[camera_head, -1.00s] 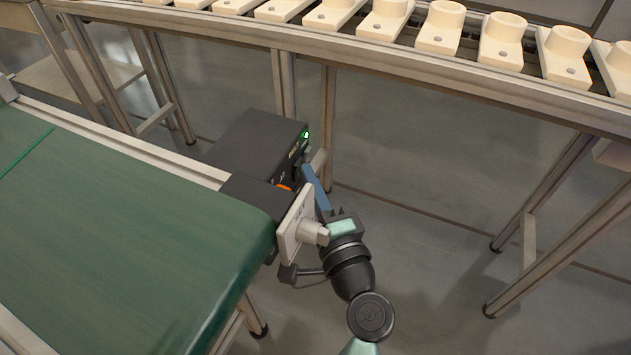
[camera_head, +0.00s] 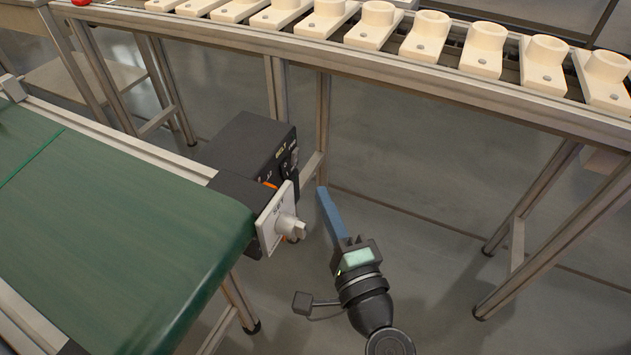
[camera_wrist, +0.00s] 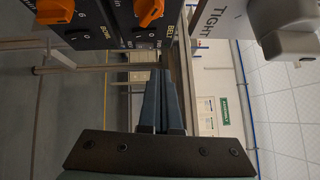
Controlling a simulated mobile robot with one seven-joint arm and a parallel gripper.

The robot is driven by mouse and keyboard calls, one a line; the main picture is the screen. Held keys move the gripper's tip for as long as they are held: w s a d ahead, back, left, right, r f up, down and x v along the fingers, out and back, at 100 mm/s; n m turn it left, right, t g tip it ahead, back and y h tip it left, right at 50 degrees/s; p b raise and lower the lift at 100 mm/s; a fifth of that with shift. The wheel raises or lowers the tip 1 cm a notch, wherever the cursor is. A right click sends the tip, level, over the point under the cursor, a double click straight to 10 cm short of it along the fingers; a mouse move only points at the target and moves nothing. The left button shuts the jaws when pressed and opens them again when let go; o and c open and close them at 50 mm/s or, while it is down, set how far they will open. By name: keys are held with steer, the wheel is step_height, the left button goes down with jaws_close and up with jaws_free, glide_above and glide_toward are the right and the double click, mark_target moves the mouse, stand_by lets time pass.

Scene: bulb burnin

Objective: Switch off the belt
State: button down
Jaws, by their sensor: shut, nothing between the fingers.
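The green belt (camera_head: 110,230) lies at the left in the head view. The black control box (camera_head: 248,145) stands at its far right corner, with a BELT label and no lit lamp visible. In the wrist view the box face (camera_wrist: 100,28) shows at the upper left, turned sideways. One orange knob (camera_wrist: 150,12) is beside the BELT label, and another orange knob (camera_wrist: 56,10) is further left. My gripper (camera_head: 322,192) is shut and empty, right of the box and apart from it. Its blue fingers also show in the wrist view (camera_wrist: 165,75).
A white plate (camera_head: 268,228) with a pale knob (camera_head: 290,228) juts from the belt's corner, close left of my gripper. A raised rail (camera_head: 400,68) with several cream carriers crosses behind. The floor (camera_head: 400,185) under it is clear between the legs.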

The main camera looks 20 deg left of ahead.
steer(key=shift+r+p+v, duration=0.2)
steer(key=shift+v, duration=1.1)
steer(key=shift+r+p+v, duration=0.2)
steer(key=shift+v, duration=1.05)
